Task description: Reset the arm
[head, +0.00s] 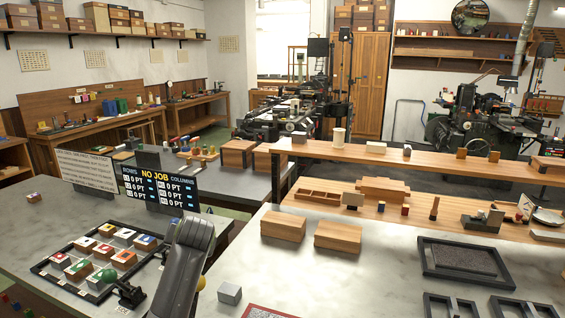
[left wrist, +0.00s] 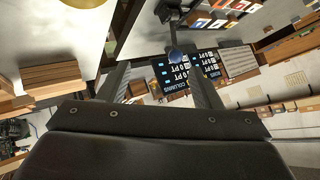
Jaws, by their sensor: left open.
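My left gripper (left wrist: 158,72) shows in the left wrist view with its two fingers well apart and nothing between them. Beyond the fingers the view is upside down and shows the black NO JOB board (left wrist: 186,70). In the head view a dark link of my arm rises from the bottom edge, beside the tray of blocks, and I cannot make out the fingers there. My right gripper is in neither view.
A black-framed tray (head: 62,262) of coloured-top blocks lies on the left grey bench. The NO JOB board (head: 155,187) stands behind it. Wooden blocks (head: 284,225), a grey cube (head: 230,293) and a dark frame (head: 463,262) sit on the right bench.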

